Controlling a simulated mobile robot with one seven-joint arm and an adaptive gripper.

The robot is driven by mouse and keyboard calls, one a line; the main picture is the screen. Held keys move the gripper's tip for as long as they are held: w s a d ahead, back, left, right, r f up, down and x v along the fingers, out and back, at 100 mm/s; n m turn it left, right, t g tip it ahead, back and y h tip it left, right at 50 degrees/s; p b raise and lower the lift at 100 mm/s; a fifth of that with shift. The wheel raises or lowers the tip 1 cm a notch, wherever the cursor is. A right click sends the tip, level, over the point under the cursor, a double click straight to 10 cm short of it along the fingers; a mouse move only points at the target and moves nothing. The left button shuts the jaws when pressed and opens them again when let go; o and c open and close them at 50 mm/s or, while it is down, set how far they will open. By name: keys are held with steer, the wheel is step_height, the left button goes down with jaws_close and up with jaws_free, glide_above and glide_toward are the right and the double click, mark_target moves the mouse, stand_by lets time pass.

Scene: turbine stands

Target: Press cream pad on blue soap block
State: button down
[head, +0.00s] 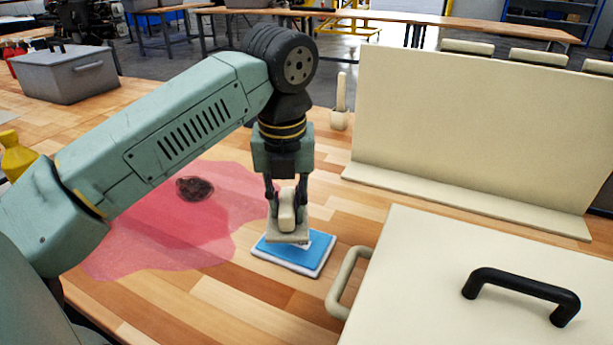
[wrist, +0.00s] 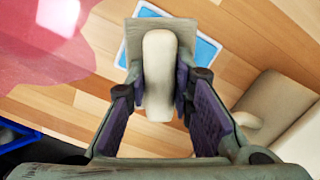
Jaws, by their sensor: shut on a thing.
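My gripper (head: 286,200) points down and is shut on the upright handle of the cream pad (head: 288,237). The pad has a flat square base under a rounded cream grip. It is over the rear part of the blue soap block (head: 293,259), which lies on the table in a white-edged tray. I cannot tell whether the pad's underside touches the block. In the wrist view, the cream pad (wrist: 159,70) sits between both fingers, and the blue block (wrist: 207,49) shows beyond its right side, partly hidden by the pad.
A pink spill (head: 170,235) with a dark clump (head: 195,189) spreads left of the block. A cream box with a black handle (head: 520,285) stands close at right. A cream upright panel (head: 480,140) and a small cream brush (head: 340,110) are behind. A grey case (head: 67,75) is far left.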

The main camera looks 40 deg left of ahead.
mark_target(294, 199)
steer(key=m, duration=0.1)
steer(key=r+m, duration=0.1)
steer(key=d+r+m+p, duration=0.1)
steer(key=shift+w+r+m, duration=0.25)
steer(key=shift+m, duration=0.05)
steer(key=shift+r+m+p, duration=0.2)
steer(key=shift+m+p, duration=0.1)
steer(key=shift+m, duration=0.5)
steer(key=shift+h, duration=0.3)
steer(key=shift+f+b, duration=1.85)
steer(key=shift+f, duration=1.15)
steer(key=shift+f+b, duration=0.75)
steer(key=shift+b, duration=0.15)
steer(key=shift+r+p, duration=2.1)
steer(key=shift+r, duration=1.45)
steer(key=shift+r, duration=0.1)
